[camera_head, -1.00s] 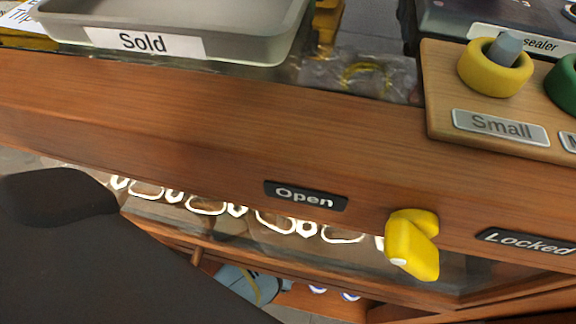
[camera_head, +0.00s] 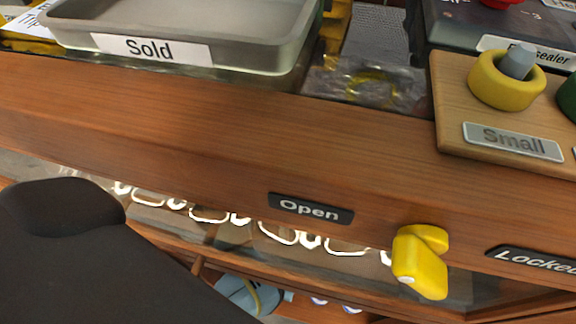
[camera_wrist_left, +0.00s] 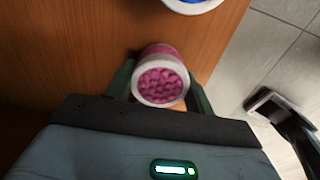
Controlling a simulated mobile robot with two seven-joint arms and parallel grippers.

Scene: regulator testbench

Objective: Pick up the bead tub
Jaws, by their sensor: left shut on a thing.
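The bead tub (camera_wrist_left: 161,82) is a small round tub with a pale rim and pink-magenta beads in its open end. It shows in the left wrist view, between the two fingers of my left gripper (camera_wrist_left: 160,92), which is shut on it. A wooden surface (camera_wrist_left: 70,45) lies behind the tub; I cannot tell whether the tub touches it. The head view shows neither the tub nor my gripper's fingers. A dark arm part of mine (camera_head: 80,250) fills the lower left there. My right gripper is in neither view.
In the head view, a grey tray (camera_head: 180,25) labelled "Sold" sits on the wooden counter (camera_head: 200,125). A yellow knob (camera_head: 420,262) sticks out from the front, between "Open" and "Locked" labels. A board (camera_head: 490,115) carries a yellow ring on a peg. A white-rimmed container (camera_wrist_left: 192,4) stands near the tub.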

